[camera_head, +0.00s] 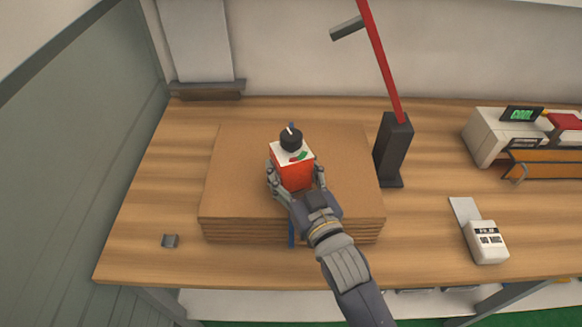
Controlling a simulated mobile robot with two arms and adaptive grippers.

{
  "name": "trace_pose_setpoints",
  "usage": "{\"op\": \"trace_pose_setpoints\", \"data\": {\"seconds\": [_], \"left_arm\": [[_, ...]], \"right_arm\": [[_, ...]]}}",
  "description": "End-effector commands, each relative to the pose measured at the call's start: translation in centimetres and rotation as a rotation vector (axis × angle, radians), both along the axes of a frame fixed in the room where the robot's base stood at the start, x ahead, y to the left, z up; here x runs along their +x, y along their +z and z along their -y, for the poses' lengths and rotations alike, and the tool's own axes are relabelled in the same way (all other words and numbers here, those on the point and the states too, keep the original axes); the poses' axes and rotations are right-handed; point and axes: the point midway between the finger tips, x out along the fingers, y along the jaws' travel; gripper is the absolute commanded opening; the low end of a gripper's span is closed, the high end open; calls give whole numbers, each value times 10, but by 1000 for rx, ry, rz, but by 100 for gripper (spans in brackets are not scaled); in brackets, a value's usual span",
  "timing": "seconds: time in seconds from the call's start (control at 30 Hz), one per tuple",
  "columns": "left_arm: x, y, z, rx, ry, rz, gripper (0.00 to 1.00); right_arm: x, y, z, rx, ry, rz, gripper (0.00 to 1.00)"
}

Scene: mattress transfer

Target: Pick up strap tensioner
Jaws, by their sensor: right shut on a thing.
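The strap tensioner (293,172) is a red and white block with a black knob on top. It shows in the head view over the stack of brown cardboard sheets (235,185), near the stack's middle. My right gripper (297,186) comes up from the lower right with one finger on each side of the red body, shut on it. I cannot tell whether the tensioner touches the cardboard. A blue strap (291,233) shows at the stack's front edge below the gripper. My left gripper is not in view.
The wooden table (140,255) carries the stack. A black stand (394,150) with a red pole is just right of it.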

Motion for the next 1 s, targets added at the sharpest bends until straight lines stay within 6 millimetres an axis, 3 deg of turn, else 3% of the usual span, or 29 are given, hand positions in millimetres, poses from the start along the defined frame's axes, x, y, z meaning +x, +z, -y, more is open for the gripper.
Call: {"op": "trace_pose_setpoints", "data": {"seconds": [0.03,0.33,1.0], "left_arm": [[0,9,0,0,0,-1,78],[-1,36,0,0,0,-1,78],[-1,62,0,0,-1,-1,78]], "right_arm": [[0,12,0,4,0,8,7],[-3,34,-1,5,1,4,7],[-126,41,0,4,-1,3,7]]}}
